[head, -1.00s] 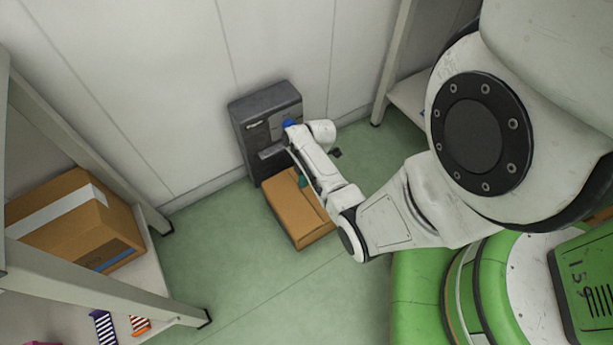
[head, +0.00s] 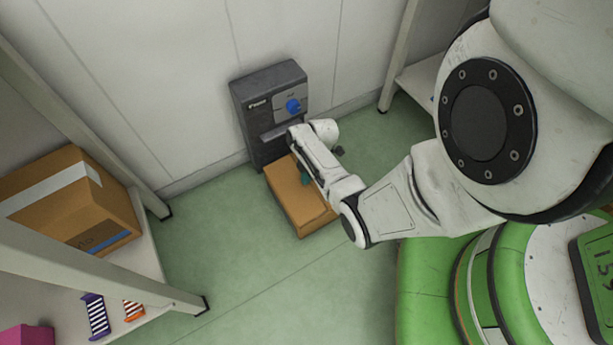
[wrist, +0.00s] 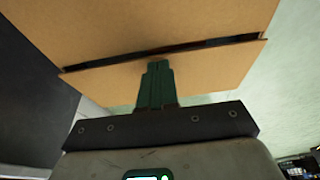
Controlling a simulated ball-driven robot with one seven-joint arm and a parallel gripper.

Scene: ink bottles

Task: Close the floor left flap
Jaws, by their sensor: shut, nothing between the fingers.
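A brown cardboard box (head: 290,203) lies on the green floor in front of a dark grey machine. My gripper (head: 304,180) is over the box's far part, partly hidden by my arm. In the wrist view, my gripper (wrist: 157,66) shows dark green fingers, shut with nothing between them. The fingertips overlap a cardboard flap (wrist: 215,76) and appear to be at or against it. A thin dark slit separates this flap from a wider cardboard panel (wrist: 130,28) beyond it. I cannot tell for certain which is the left flap.
The dark grey machine (head: 252,128) with a blue knob (head: 293,106) stands against the wall. A shelf at left holds a larger carton (head: 60,205) and small striped items. A shelf post (head: 398,60) stands at right. The floor left of the box is clear.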

